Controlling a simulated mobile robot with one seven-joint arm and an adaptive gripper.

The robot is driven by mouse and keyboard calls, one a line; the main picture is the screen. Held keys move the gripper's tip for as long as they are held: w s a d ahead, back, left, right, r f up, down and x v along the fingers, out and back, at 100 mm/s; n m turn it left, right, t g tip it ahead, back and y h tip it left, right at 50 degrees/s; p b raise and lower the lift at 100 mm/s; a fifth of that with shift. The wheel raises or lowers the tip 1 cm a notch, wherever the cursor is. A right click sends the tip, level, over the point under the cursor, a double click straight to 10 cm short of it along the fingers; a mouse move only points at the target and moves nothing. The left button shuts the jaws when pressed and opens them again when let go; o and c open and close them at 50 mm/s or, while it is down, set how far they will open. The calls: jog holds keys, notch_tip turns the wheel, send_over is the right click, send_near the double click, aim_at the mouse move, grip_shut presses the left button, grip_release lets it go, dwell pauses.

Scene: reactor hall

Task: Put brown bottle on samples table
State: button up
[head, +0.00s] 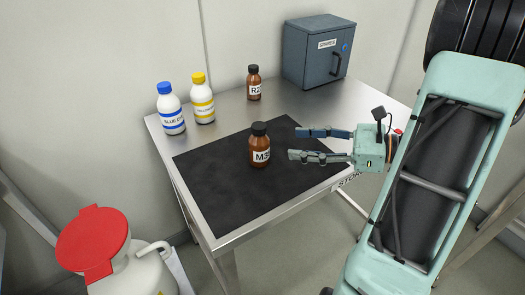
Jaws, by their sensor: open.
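Two brown bottles with black caps are on a steel table (164,144). The nearer brown bottle (260,146), labelled with an M and partly unreadable digits, stands upright on a black mat (225,190). The farther brown bottle (254,83), labelled with an R, stands upright on bare steel at the back. My gripper (290,144) is open and empty, its fingers pointing left toward the nearer bottle. A small gap shows between the fingertips and that bottle. The table's front edge label is partly hidden by my arm; it begins with "STO".
A blue-capped white bottle (171,109) and a yellow-capped white bottle (202,99) stand at the table's back left. A grey cabinet box (312,55) stands at the back right. A white container with a red lid (92,240) is at the lower left. The mat's front is clear.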

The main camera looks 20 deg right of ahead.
aim_at(260, 126)
jog(key=shift+w+a+r+m+t+y+b, duration=0.2)
jog(key=shift+w+a+r+y+b, duration=0.2)
jog(key=shift+w+a, duration=0.8)
jog(key=shift+w+a+r+m+t+y+b, duration=0.25)
jog(key=shift+w+a+r+b, duration=0.25)
jog(key=shift+a, duration=1.45)
jog(key=shift+w+a+r+m+t+y+b, duration=0.15)
jog(key=shift+w+a+r+y+b, duration=0.5)
jog(key=shift+a, duration=0.9)
jog(key=shift+w+f+h, duration=0.15)
jog(key=shift+f+h, duration=0.05)
jog(key=shift+h, duration=0.1)
jog(key=shift+c, duration=0.3)
grip_shut()
